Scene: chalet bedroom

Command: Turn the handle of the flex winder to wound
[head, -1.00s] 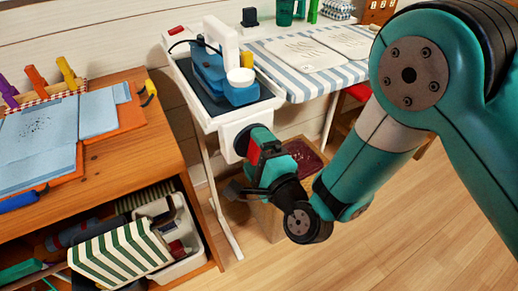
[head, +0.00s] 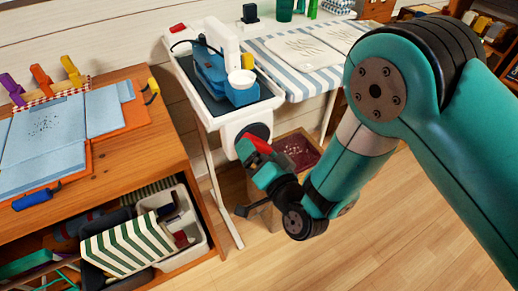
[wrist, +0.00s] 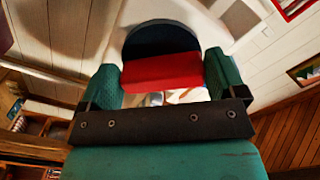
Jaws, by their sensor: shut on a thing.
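The flex winder shows as a dark round disc (head: 262,131) on the front of a white housing (head: 236,126), at the end of the white stand. Its red handle (head: 257,144) slants across the disc. My gripper (head: 258,156) is shut on the red handle. In the wrist view, the red handle (wrist: 162,74) lies between my two teal fingers (wrist: 163,82), with the dark disc (wrist: 160,40) behind it. My gripper hides part of the disc and handle in the head view. I cannot make out any marking on the winder.
A blue and white appliance (head: 212,68) stands on the stand's dark top. A striped board (head: 300,78) is to the right. A wooden cabinet (head: 165,150) with an open shelf stands close on the left. A dark red tray (head: 298,150) sits low behind my arm. The floor at right is clear.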

